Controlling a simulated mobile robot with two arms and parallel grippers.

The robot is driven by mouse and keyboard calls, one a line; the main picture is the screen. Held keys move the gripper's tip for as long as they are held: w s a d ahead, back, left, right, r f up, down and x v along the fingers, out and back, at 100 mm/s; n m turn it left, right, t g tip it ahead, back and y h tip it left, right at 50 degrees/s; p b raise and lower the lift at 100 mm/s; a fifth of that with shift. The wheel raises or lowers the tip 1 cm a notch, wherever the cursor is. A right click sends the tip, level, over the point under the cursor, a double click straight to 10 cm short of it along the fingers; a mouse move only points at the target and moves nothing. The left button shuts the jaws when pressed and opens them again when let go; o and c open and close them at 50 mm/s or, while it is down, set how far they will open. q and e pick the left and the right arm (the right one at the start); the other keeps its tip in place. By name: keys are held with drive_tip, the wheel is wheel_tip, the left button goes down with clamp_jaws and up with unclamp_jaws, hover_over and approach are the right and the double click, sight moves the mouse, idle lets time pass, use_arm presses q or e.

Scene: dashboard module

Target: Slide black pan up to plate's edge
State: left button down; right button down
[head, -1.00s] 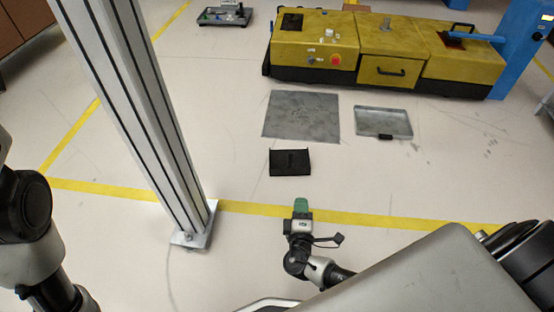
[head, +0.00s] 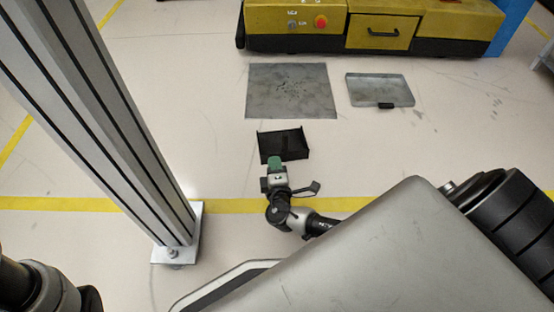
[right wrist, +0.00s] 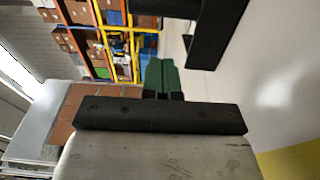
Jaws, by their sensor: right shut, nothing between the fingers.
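The black pan (head: 290,143) lies on the floor in the head view, slightly turned. The flat grey metal plate (head: 291,82) lies beyond it. A narrow strip of floor shows between the pan's far edge and the plate's near edge. My right gripper (head: 275,161) is shut and empty, its green fingertips at the pan's near side, left of its middle. I cannot tell whether they touch it. In the right wrist view the shut green fingers (right wrist: 161,76) point towards a black part of the pan (right wrist: 215,30). My left gripper is out of view.
A clear tray-like panel (head: 380,89) with a black tab lies right of the plate. A yellow dashboard module (head: 400,25) stands behind. A metal post (head: 95,110) rises at left. The floor around the pan is clear.

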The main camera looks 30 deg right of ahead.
sight(283, 152)
drive_tip(key=w+d, duration=0.1)
drive_tip(key=d+b, duration=0.1)
drive_tip(key=d, duration=0.1)
drive_tip(key=w+d+b, duration=0.1)
drive_tip(key=shift+w+d, duration=0.15)
drive_tip(key=shift+w, duration=0.2)
drive_tip(key=shift+d, duration=0.1)
